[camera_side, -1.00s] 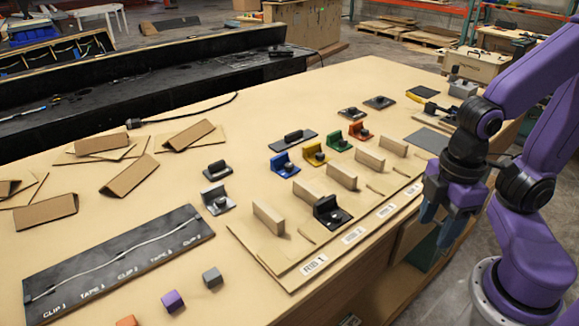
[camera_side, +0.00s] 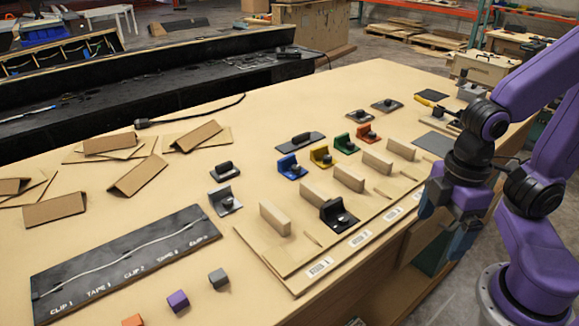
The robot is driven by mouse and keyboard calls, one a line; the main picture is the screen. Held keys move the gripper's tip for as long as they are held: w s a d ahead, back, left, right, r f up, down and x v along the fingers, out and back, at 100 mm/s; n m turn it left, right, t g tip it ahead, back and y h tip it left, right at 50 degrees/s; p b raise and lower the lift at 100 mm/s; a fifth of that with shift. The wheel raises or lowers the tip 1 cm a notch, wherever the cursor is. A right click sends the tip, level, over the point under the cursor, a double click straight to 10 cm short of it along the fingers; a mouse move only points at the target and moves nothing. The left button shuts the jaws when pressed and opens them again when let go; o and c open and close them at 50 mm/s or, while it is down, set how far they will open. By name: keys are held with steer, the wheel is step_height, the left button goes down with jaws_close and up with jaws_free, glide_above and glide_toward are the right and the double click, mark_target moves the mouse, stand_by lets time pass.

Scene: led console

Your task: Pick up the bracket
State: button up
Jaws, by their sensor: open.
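Several L-shaped brackets with dark knobs stand on the table; I cannot tell which one the task means. A black bracket (camera_side: 338,215) stands at the front edge of the rib board, nearest my gripper. A grey bracket (camera_side: 224,200) stands left of the board. A blue bracket (camera_side: 291,167), a yellow bracket (camera_side: 320,156), a green bracket (camera_side: 346,144) and an orange bracket (camera_side: 368,134) form a row behind the wooden ribs. My gripper (camera_side: 446,228) points down, open and empty, off the table's front edge, right of the black bracket and apart from it.
The rib board (camera_side: 283,276) carries upright wooden ribs (camera_side: 275,217). A black clip-and-tape panel (camera_side: 125,262) lies at front left, with small cubes (camera_side: 178,301) beside it. Cardboard pieces (camera_side: 137,177) lie at left. Dark plates and a yellow-handled tool (camera_side: 428,102) lie at back right.

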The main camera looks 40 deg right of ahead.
steer(key=w+a+r+m, duration=0.2)
steer(key=w+a, duration=0.1)
steer(key=w, duration=0.3)
steer(key=w+a+r+m, duration=0.1)
steer(key=w+a+r, duration=0.25)
steer(key=w, duration=0.35)
step_height(320, 180, up, 3)
steer(key=m, duration=0.8)
glide_above(286, 157)
step_height(286, 157, down, 12)
steer(key=shift+w+r, duration=0.1)
steer(key=shift+w+f, duration=0.15)
steer(key=shift+f, duration=2.55)
steer(key=shift+c, duration=0.3)
